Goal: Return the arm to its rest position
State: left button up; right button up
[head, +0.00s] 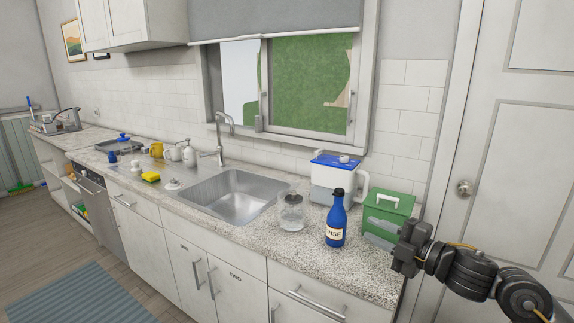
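My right gripper (404,249) is at the right end of the counter, in front of the green box. It is dark, and its arm comes in from the lower right. Its fingers are seen too small and at an angle that does not show whether they are open or shut. No object shows clearly in it. My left gripper is not in the head view.
The granite counter (366,270) holds a blue bottle (336,222), a glass jar (291,212), a blue-lidded white container (335,179) and a green box (388,214). The sink (232,194) lies left of them. A white door (510,150) stands at right.

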jog(key=s+d+f+m+g+h, duration=0.1)
jog(key=s+f+m+h, duration=0.5)
jog(key=f, duration=0.6)
jog(key=s+d+f+m+h, duration=0.1)
jog(key=s+f+m+h, duration=0.2)
jog(key=s+f+m, duration=0.75)
jog(key=s+d+f+m+g+h, duration=0.1)
jog(key=s+f+m+g+h, duration=0.2)
jog(key=s+f, duration=0.55)
jog(key=s+d+f+m+g, duration=0.1)
jog(key=s+f+m+g, duration=0.35)
jog(key=s, duration=0.75)
notch_tip(320, 180, down, 28)
jog(key=r+n+g+b, duration=0.1)
jog(key=n+g+b, duration=0.1)
jog(key=g, duration=0.1)
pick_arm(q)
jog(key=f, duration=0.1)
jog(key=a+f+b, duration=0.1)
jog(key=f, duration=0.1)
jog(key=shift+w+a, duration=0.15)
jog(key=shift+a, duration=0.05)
pick_arm(e)
jog(key=s+d+f, duration=0.4)
jog(key=s+f, duration=1.3)
jog(key=f, duration=0.1)
jog(key=shift+d+n, duration=0.2)
jog(key=shift+n, duration=0.1)
